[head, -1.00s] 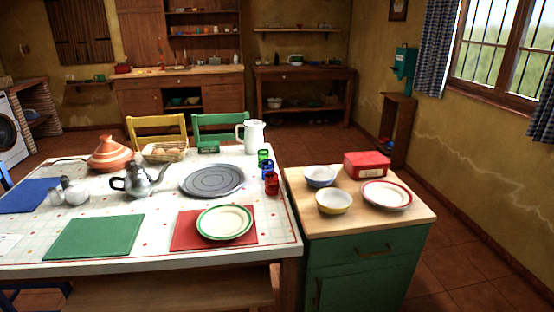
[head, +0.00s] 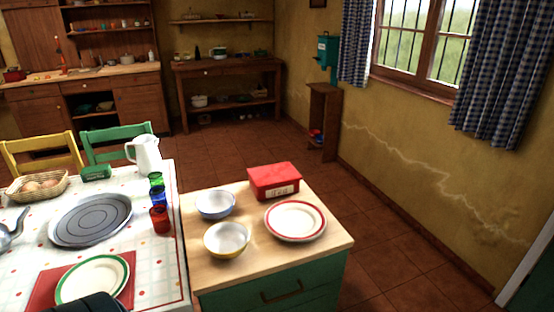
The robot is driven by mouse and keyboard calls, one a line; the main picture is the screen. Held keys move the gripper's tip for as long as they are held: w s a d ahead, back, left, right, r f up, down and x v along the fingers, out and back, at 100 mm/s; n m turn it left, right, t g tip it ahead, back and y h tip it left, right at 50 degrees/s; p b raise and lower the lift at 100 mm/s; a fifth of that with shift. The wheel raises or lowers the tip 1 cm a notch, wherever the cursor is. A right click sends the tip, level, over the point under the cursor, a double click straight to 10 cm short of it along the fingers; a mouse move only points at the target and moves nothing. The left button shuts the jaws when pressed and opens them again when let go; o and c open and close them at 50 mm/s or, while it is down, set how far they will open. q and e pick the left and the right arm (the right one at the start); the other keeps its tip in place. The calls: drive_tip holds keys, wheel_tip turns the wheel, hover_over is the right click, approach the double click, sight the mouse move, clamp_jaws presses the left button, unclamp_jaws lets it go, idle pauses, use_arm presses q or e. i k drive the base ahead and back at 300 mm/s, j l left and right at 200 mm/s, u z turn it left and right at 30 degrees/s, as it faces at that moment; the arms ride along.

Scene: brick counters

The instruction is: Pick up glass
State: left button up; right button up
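Three small colored glasses stand in a row near the right edge of the white table: a green glass (head: 156,180) at the back, a blue glass (head: 158,196) in the middle and a red glass (head: 160,219) in front. They stand close together and overlap in view. A dark rounded part of what looks like my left gripper (head: 97,304) shows at the bottom edge, over the near rim of the green-rimmed plate, well short of the glasses. Its fingers are hidden. My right gripper is not in view.
A white pitcher (head: 145,155) stands behind the glasses and a grey round tray (head: 92,220) lies to their left. The green-rimmed plate (head: 92,280) is in front. The counter at right holds two bowls, a red box (head: 274,180) and a red-rimmed plate (head: 295,220).

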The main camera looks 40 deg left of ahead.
sight(157, 183)
drive_tip(key=i+l+z, duration=0.25)
drive_tip(key=i+z, duration=0.15)
drive_tip(key=i, duration=0.5)
drive_tip(key=i+z, duration=0.45)
drive_tip(key=i, duration=0.45)
drive_tip(key=i+u, duration=0.85)
drive_tip(key=i+l+u, duration=0.1)
drive_tip(key=i+u, duration=0.15)
drive_tip(key=u, duration=0.2)
drive_tip(key=i+j+u, duration=0.2)
drive_tip(key=u, duration=0.3)
drive_tip(key=i+u, duration=0.85)
drive_tip(key=u, duration=0.15)
drive_tip(key=i+l+u, duration=0.15)
drive_tip(key=i, duration=1.75)
drive_tip(key=i+u, duration=0.7)
drive_tip(key=i+l+u, duration=0.15)
drive_tip(key=i+u, duration=0.2)
drive_tip(key=i, duration=0.15)
drive_tip(key=i+j+u, duration=0.2)
drive_tip(key=u, duration=0.25)
drive_tip(key=i+j+u, duration=0.1)
drive_tip(key=i+u, duration=0.15)
drive_tip(key=u, duration=0.2)
drive_tip(key=i+u, duration=0.25)
drive_tip(key=u, duration=0.2)
drive_tip(key=i+u, duration=0.25)
drive_tip(key=u, duration=0.2)
drive_tip(key=k+l, duration=0.05)
